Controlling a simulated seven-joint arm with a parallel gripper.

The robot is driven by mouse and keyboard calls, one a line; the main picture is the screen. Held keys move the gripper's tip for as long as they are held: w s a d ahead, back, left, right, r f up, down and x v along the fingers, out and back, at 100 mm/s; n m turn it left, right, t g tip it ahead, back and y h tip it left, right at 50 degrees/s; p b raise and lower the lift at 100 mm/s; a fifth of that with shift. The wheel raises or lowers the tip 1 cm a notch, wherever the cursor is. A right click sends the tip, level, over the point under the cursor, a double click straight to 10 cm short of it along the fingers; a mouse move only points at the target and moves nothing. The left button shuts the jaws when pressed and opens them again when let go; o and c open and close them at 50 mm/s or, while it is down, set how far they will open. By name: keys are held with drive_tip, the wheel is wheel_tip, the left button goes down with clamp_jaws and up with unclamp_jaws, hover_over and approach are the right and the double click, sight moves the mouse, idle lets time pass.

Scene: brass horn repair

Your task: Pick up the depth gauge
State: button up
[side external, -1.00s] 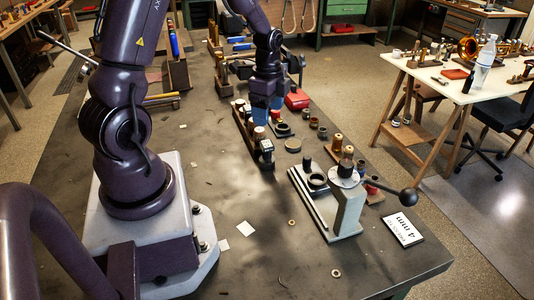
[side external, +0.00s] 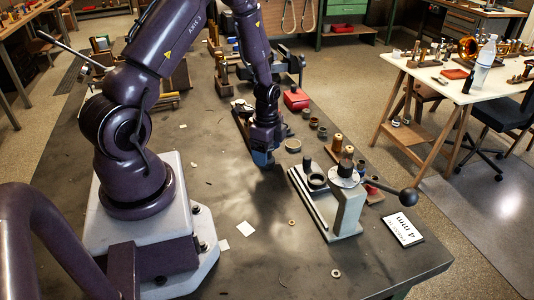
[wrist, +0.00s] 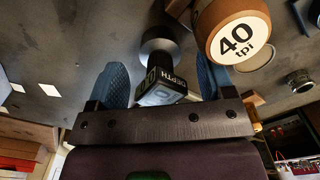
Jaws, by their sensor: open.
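The depth gauge (wrist: 160,86) shows in the wrist view as a dark block with a "DEPTH" label and a pale display, with a round grey part beyond it. It sits between the two blue fingers of my gripper (wrist: 163,75), which are apart, with a gap on either side of it. In the side view my gripper (side external: 262,158) is low over the rack on the bench and hides the gauge.
A round wooden-sided piece marked "40 tpi" (wrist: 238,40) stands close beside the right finger. The bench front is mostly clear.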

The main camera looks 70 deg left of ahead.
drive_tip(key=c, duration=1)
drive_tip(key=shift+c, duration=0.2)
